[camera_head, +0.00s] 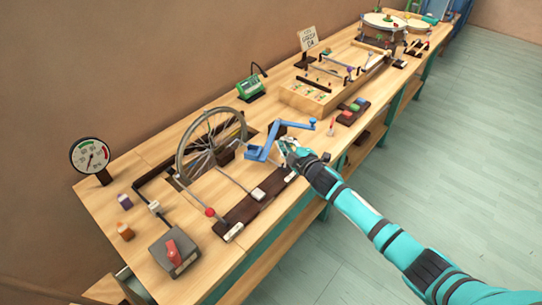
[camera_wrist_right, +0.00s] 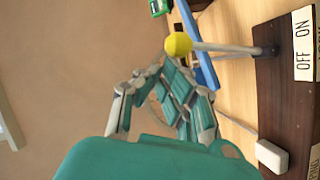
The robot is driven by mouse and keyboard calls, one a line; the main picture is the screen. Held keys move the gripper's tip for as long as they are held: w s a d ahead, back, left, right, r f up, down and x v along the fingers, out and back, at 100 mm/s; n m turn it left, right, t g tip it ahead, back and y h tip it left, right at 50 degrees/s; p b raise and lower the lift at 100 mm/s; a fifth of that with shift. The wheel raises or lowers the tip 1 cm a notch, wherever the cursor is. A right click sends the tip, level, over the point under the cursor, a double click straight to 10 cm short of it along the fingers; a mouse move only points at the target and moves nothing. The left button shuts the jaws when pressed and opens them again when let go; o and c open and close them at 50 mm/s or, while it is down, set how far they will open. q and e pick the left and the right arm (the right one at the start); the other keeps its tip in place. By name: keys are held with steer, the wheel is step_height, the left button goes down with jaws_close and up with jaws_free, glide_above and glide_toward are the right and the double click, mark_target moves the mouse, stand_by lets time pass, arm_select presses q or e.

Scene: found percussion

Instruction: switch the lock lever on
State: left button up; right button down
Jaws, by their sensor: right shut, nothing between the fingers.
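A lever with a yellow ball knob (camera_wrist_right: 178,44) on a thin grey rod shows in the right wrist view. Its rod meets a dark post on a brown board (camera_wrist_right: 270,95), near a white plate (camera_wrist_right: 304,45) reading OFF and ON. I cannot tell which side the lever stands at. My right gripper (camera_head: 285,146) is shut and empty beside the blue crank. In the wrist view its teal fingers (camera_wrist_right: 172,80) are close below the knob; contact is unclear. In the head view the gripper covers this spot and I cannot make out the knob. My left gripper is not in view.
A blue crank (camera_head: 262,153) stands close left of the right gripper, beside a large spoked wheel (camera_head: 210,145). A green device (camera_head: 250,88) stands behind. The floor right of the bench is clear.

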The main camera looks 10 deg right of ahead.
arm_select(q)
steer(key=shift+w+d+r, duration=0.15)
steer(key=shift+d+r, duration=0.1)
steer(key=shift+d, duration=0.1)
arm_select(e)
steer(key=shift+w+d+f, duration=0.1)
steer(key=shift+w+d, duration=0.35)
steer(key=shift+d, duration=0.1)
arm_select(q)
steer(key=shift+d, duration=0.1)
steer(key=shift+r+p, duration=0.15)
steer(key=shift+p, duration=0.15)
